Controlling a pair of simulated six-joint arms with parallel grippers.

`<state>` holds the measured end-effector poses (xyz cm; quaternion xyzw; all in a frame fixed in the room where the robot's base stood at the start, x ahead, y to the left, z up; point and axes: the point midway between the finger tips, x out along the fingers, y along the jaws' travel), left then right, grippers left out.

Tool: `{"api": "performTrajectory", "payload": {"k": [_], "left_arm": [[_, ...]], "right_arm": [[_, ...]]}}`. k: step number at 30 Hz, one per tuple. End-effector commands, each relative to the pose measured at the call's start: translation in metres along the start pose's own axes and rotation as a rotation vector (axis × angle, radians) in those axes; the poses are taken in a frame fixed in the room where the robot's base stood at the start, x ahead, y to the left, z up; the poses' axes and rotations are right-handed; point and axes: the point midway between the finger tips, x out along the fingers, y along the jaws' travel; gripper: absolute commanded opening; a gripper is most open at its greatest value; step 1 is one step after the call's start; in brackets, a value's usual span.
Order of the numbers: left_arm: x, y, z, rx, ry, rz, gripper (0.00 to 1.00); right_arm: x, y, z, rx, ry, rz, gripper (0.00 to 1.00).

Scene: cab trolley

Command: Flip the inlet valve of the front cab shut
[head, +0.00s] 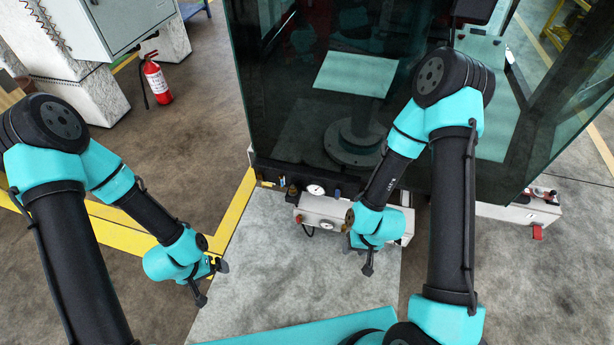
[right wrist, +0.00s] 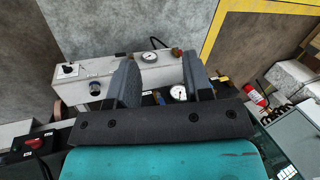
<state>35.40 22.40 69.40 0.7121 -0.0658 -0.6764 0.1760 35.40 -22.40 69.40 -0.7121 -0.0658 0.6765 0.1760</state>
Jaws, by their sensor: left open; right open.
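The front cab (head: 330,90) is a dark glass booth with a black sill. A white box (head: 318,205) with gauges and knobs is mounted low on it and also shows in the right wrist view (right wrist: 125,77). A small brass-coloured fitting (head: 292,190) sits on the sill left of a round gauge (head: 316,190); I cannot tell whether it is the inlet valve or how any lever is set. My right gripper (head: 360,250) is at the box's right part, partly covering it. Its fingers (right wrist: 162,78) are apart with nothing between them. My left gripper (head: 211,283) is open and empty, away from the cab.
A red knob (right wrist: 176,52) is on the box's end. Another unit with a red handle (head: 537,233) is at the cab's right corner. A fire extinguisher (head: 157,80) stands by a grey cabinet at the left. The floor before the cab is free.

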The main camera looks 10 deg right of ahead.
Motion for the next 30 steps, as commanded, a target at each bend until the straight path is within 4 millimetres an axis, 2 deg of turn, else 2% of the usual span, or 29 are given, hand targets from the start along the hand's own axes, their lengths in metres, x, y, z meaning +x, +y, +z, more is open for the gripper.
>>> {"api": "performTrajectory", "payload": {"k": [1,7,11,14,21,30], "left_arm": [[0.0,0.0,0.0,0.0,0.0,0.0,1.0],[0.0,0.0,0.0,0.0,0.0,0.0,1.0],[0.0,0.0,0.0,0.0,0.0,0.0,1.0],[0.0,0.0,0.0,0.0,0.0,0.0,1.0],[0.0,0.0,0.0,0.0,0.0,0.0,1.0],[0.0,0.0,0.0,0.0,0.0,0.0,1.0]], "right_arm": [[0.0,0.0,0.0,0.0,0.0,0.0,0.41],[0.009,-0.004,-0.013,0.004,-0.015,-0.008,0.22],[0.025,-0.012,-0.035,0.012,-0.048,-0.017,0.09],[0.042,-0.02,-0.058,0.019,-0.083,-0.017,0.0],[0.077,-0.037,-0.121,0.041,-0.172,0.037,0.0],[0.106,-0.053,-0.2,0.077,-0.227,0.203,0.0]]}}
